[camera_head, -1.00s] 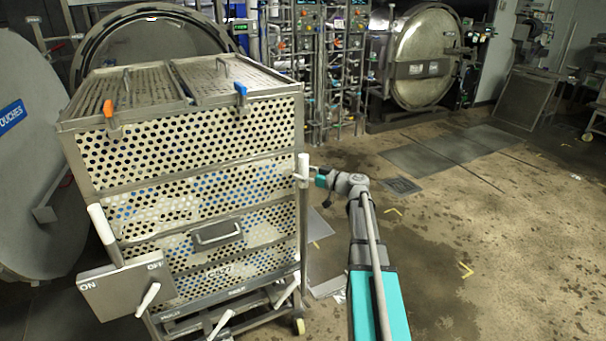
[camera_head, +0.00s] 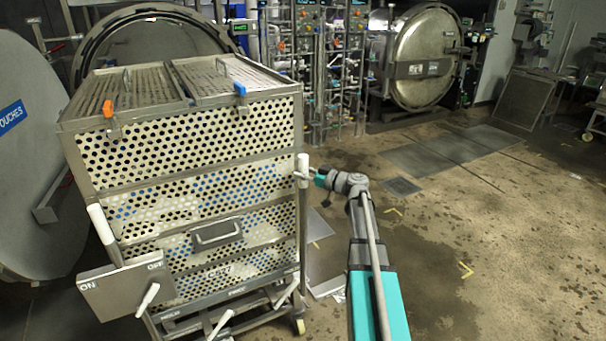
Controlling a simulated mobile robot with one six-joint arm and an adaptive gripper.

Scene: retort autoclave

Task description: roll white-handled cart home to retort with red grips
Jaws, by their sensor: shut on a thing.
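The cart (camera_head: 195,208) is a tall steel frame with perforated sides, standing close in front of me at the left. It has white upright handles: a right handle (camera_head: 303,166) and a left handle (camera_head: 102,226). My gripper (camera_head: 307,174) is shut on the right white handle; its fingertips are small and partly hidden there. An open round retort (camera_head: 150,22) stands behind the cart, mostly hidden by it. Another retort with a closed round door (camera_head: 422,58) stands at the back right. I cannot make out red grips clearly on either one.
A large open round door (camera_head: 35,150) stands left of the cart. Pipes and valves (camera_head: 320,65) fill the wall between the retorts.

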